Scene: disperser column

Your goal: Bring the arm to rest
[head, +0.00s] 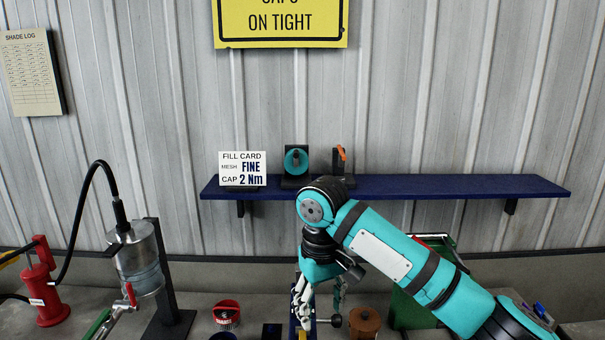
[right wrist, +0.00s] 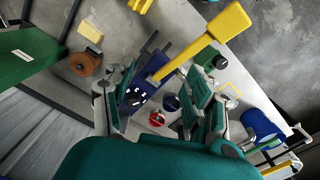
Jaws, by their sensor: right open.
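My right arm reaches in from the lower right of the head view and bends down at the middle. My right gripper (head: 304,312) points down over the bench in front of the shelf. In the right wrist view its two fingers (right wrist: 160,105) stand wide apart, and I see nothing held between them. Beyond them are a blue fixture (right wrist: 135,93) with a long yellow handle (right wrist: 210,42), a red-topped tub (right wrist: 157,119) and a purple cup (right wrist: 171,103). How far the fingers are from the fixture is hard to tell. My left gripper is not in view.
A blue shelf (head: 470,186) holds a fill card (head: 243,168) and two small stands. A metal column (head: 138,258) and a red pump (head: 42,288) stand at left. A brown pot (head: 364,321) sits right of the gripper. A green bin (head: 408,312) is partly behind my arm.

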